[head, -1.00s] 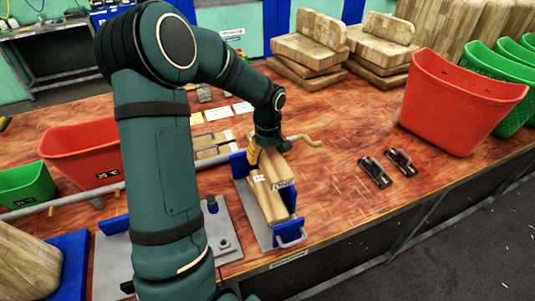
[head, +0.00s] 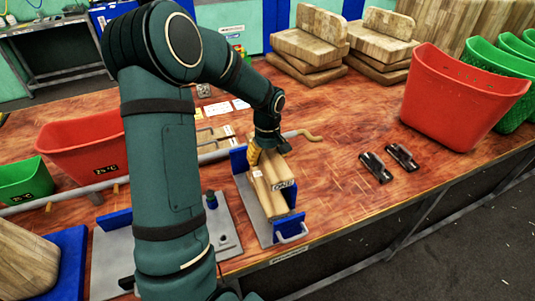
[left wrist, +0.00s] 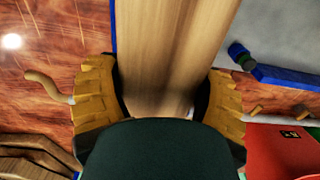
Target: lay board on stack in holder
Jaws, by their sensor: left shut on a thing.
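The holder (head: 292,236) is a grey plate with blue upright ends on the near part of the bench. Pale wooden boards (head: 270,206) lie lengthwise between its ends, some with small white labels. My left gripper (head: 266,152), with yellow finger pads, is over the far end of the holder, shut on a board. In the left wrist view, the yellow pads press on both long sides of the held board (left wrist: 172,60). I cannot tell whether the held board touches the stack beneath it. My right gripper is not in view.
A curved crank handle (head: 310,135) sticks out just beyond the holder. Two dark clamps (head: 376,167) lie to the right. Red bins (head: 465,95) stand on both sides. Thick wooden blocks (head: 308,45) are piled at the back.

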